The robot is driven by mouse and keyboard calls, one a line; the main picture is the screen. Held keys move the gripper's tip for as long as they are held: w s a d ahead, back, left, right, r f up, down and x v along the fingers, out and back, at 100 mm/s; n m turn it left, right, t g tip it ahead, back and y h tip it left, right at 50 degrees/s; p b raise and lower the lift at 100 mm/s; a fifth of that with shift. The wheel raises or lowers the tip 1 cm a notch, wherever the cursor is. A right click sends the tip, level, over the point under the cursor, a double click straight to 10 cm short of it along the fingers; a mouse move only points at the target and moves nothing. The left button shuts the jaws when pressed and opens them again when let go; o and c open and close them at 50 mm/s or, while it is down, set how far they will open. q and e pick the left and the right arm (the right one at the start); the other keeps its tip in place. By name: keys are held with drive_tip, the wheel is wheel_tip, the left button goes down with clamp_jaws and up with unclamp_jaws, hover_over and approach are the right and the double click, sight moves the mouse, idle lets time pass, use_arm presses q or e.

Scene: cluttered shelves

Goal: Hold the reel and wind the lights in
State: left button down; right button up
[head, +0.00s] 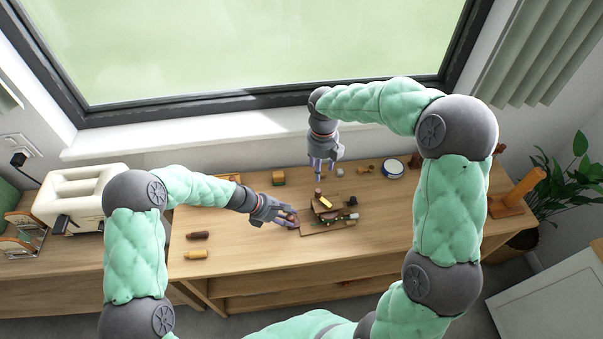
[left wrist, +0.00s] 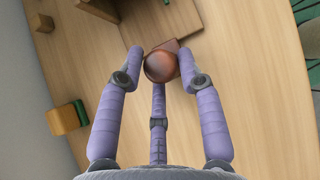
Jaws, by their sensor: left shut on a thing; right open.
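A small wooden assembly (head: 330,222) with a flat brown base and darker, greenish parts stands on the table; I take it for the reel, but it is too small to be sure. My left gripper (head: 292,218) is at its left edge, its fingers closed around a reddish-brown rounded piece (left wrist: 160,67), which meets a flat brown board (left wrist: 172,46) in the left wrist view. My right gripper (head: 319,172) points down, open, just above and behind the assembly. A string of lights cannot be made out.
On the wooden table (head: 240,262) lie a dark brown piece (head: 197,236) and a yellow piece (head: 196,254). A toaster (head: 80,195) stands left. The front middle is clear.

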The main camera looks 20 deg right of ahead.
use_arm(q)
drive_tip(key=shift+s+f, duration=0.3)
drive_tip(key=c, duration=1.1)
unclamp_jaws()
drive_tip(key=o, duration=0.4)
drive_tip(key=shift+w, duration=0.1)
drive_tip(key=shift+c, duration=0.2)
drive_tip(key=shift+w, duration=0.1)
drive_tip(key=shift+r, duration=0.1)
drive_tip(key=shift+r, duration=0.1)
